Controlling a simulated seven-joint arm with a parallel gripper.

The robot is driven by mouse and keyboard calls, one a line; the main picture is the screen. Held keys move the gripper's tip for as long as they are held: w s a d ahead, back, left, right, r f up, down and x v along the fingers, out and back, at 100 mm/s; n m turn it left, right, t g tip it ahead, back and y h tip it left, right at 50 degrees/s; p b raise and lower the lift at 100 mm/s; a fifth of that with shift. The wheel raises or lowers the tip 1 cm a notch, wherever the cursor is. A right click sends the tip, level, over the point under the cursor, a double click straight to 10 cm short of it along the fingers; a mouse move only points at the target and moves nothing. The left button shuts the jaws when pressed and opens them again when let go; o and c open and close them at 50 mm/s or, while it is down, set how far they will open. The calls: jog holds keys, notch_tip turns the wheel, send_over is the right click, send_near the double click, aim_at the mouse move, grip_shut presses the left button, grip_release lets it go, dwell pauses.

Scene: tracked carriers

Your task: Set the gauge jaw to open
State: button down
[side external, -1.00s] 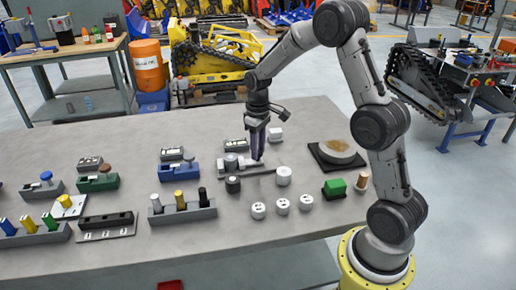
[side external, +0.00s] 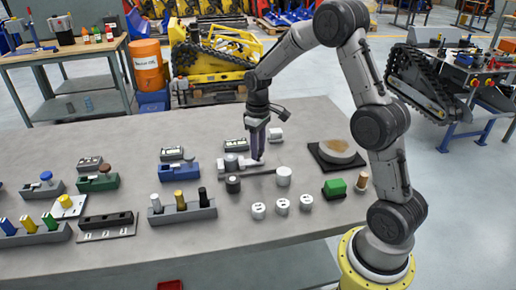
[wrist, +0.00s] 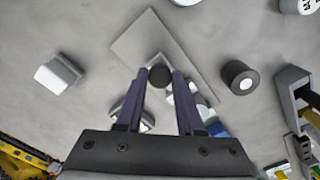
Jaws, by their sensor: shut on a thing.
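The gauge, a flat grey plate (side external: 264,171) with a pale block on its left part, lies on the table in the side view. Its plate (wrist: 150,38) runs diagonally in the wrist view. My gripper (side external: 257,158) is down at the gauge, with its purple fingers pointing downward. In the wrist view my gripper (wrist: 160,75) is shut on a dark round knob (wrist: 160,78) over the plate. The fingers hide part of the gauge, and the jaw's exact setting cannot be told.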

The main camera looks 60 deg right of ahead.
jog(key=shift+s+d+r, duration=0.1)
jog(key=shift+s+d, duration=1.35)
jog(key=c, duration=0.5)
grip_release()
notch_tip(320, 180, up, 14)
jog(key=shift+f, duration=0.1)
